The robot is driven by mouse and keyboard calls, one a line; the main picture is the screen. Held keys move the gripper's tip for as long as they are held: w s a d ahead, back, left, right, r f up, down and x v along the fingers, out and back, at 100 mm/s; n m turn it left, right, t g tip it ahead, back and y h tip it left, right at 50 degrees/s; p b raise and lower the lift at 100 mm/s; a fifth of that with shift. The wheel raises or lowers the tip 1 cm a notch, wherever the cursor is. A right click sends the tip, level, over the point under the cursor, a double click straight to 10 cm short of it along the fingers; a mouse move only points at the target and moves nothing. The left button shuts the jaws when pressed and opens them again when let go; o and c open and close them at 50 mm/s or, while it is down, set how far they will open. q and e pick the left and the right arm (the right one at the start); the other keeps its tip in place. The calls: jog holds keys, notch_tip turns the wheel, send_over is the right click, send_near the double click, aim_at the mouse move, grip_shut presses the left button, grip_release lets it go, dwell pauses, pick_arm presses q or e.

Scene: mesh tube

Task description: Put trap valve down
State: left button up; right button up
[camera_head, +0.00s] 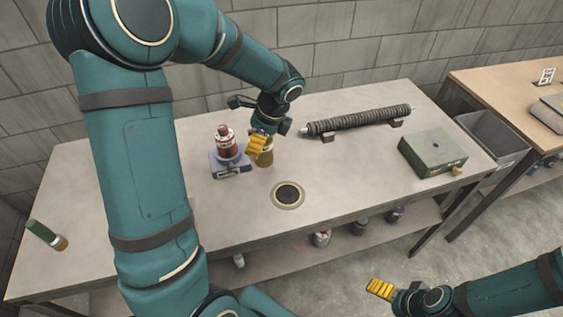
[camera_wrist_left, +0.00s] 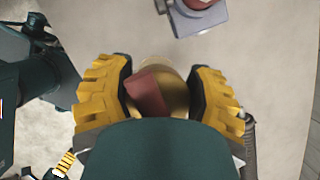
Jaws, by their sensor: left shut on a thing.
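My left gripper (camera_head: 261,146) reaches down over the middle of the table (camera_head: 230,215). It is shut on a brass-coloured piece with a dark red part, the trap valve (camera_head: 267,157). In the left wrist view the trap valve (camera_wrist_left: 152,92) sits between the two yellow fingers (camera_wrist_left: 156,95). The fingers hide part of it, and I cannot tell whether its base touches the table. My right gripper (camera_head: 382,289) is in front of the table at the lower right, away from the valve, and its opening is unclear.
A red bottle (camera_head: 227,144) on a blue-grey stand (camera_head: 231,167) is close left of the valve. A dark round disc (camera_head: 288,194) is in front. A ribbed tube (camera_head: 358,119) rests on supports behind right; a green box (camera_head: 432,150) stands right. A green-capped piece (camera_head: 46,235) lies far left.

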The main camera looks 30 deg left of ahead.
pick_arm(q)
jog(key=shift+w+f, duration=0.2)
notch_tip(320, 180, down, 10)
jog(key=b, duration=0.2)
jog(key=shift+s+r+b, duration=0.15)
jog(key=shift+r+b, duration=0.1)
jog(key=shift+b, duration=0.15)
jog(key=shift+f, duration=0.1)
jog(key=o, duration=1.4)
